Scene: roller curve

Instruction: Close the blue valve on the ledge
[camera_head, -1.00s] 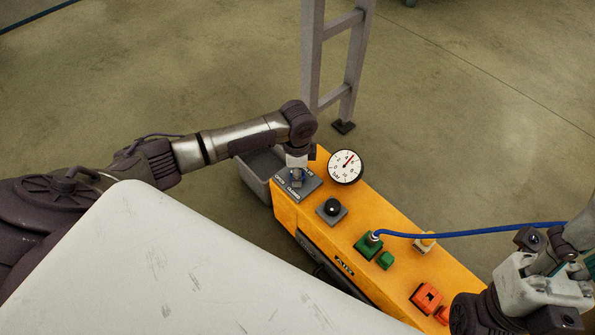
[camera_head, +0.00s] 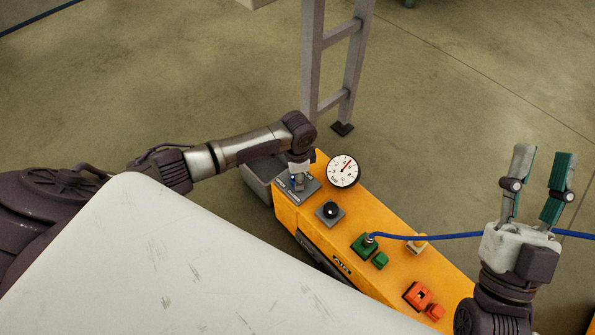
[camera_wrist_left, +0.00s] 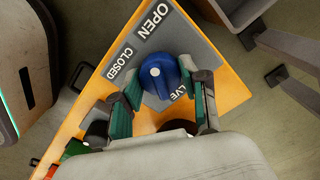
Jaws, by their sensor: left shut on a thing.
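The blue valve (camera_wrist_left: 158,76) is a round blue knob with a pale pointer line, on a grey plate (camera_wrist_left: 186,37) marked OPEN and CLOSED. In the left wrist view its pointer line points toward the plate's lettered side; I cannot tell exactly which label it lines up with. My left gripper (camera_wrist_left: 163,92) is shut on the valve, one finger on each side. In the head view the left gripper (camera_head: 298,178) reaches down onto the plate at the far end of the orange ledge (camera_head: 375,225) and hides most of the knob. My right gripper (camera_head: 535,185) is open and empty, pointing up.
A round gauge (camera_head: 343,170) stands beside the plate. A grey bin (camera_head: 263,175) and a metal frame (camera_head: 312,60) stand nearby.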

